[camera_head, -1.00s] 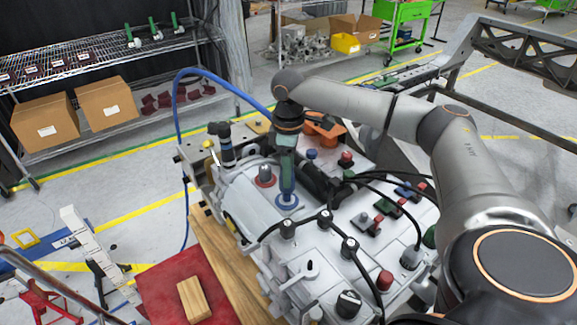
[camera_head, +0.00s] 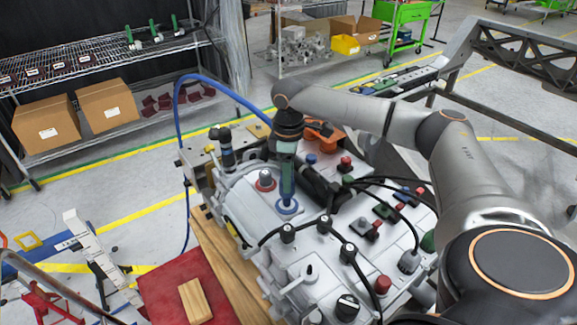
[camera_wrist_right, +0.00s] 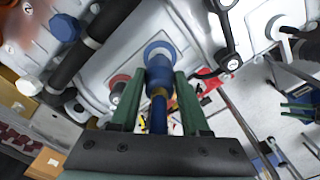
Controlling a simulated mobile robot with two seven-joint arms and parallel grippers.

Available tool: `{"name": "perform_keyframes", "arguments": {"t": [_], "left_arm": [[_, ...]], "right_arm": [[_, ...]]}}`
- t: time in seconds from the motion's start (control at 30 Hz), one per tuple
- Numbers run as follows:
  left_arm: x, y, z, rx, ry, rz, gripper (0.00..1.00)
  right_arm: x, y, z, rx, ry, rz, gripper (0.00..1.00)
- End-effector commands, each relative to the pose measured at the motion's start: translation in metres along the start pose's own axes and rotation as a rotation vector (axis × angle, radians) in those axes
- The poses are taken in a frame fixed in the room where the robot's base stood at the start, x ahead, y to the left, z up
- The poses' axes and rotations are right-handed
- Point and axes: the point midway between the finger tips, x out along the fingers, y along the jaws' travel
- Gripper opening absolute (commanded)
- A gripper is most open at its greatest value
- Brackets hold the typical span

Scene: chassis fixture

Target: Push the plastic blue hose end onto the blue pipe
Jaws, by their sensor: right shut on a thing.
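My right gripper (camera_head: 287,186) points down over the pale grey chassis fixture (camera_head: 325,270), right above the blue ring-shaped pipe fitting (camera_head: 287,208). In the right wrist view its two green fingers (camera_wrist_right: 160,108) are on either side of the blue hose end (camera_wrist_right: 160,75), and they are shut on it. The hose end lines up with the blue pipe (camera_wrist_right: 158,48) and appears to meet it. How far it is over the pipe cannot be told. The blue hose (camera_head: 180,115) arcs from the fixture's left side to behind my wrist. My left gripper is not in view.
A red-based fitting (camera_head: 265,182) stands close left of the gripper. A black pipe (camera_head: 318,185) runs close to its right. Black cables and several coloured knobs cover the fixture's right part. A shelf (camera_head: 80,65) with cardboard boxes stands at the back left.

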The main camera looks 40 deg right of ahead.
Motion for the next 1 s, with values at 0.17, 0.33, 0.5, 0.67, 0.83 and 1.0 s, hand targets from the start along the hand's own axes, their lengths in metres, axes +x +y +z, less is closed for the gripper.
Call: {"name": "perform_keyframes", "arguments": {"t": [0.17,0.33,0.5,0.67,0.83,1.0], "left_arm": [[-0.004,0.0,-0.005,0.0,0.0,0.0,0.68],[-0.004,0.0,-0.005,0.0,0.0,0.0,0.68],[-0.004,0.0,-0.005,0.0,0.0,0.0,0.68],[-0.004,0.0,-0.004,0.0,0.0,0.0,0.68],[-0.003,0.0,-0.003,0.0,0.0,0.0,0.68],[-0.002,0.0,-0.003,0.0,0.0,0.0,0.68]], "right_arm": [[-0.001,0.0,0.0,0.0,0.0,0.0,0.0],[0.0,0.0,0.0,0.0,0.001,0.0,0.0],[0.0,0.0,0.0,0.0,0.001,0.0,0.0],[0.003,0.0,0.0,0.0,0.001,-0.001,0.0],[0.01,-0.001,0.0,0.0,0.0,-0.002,0.0],[0.016,0.0,0.0,-0.001,0.0,-0.001,0.0]]}}
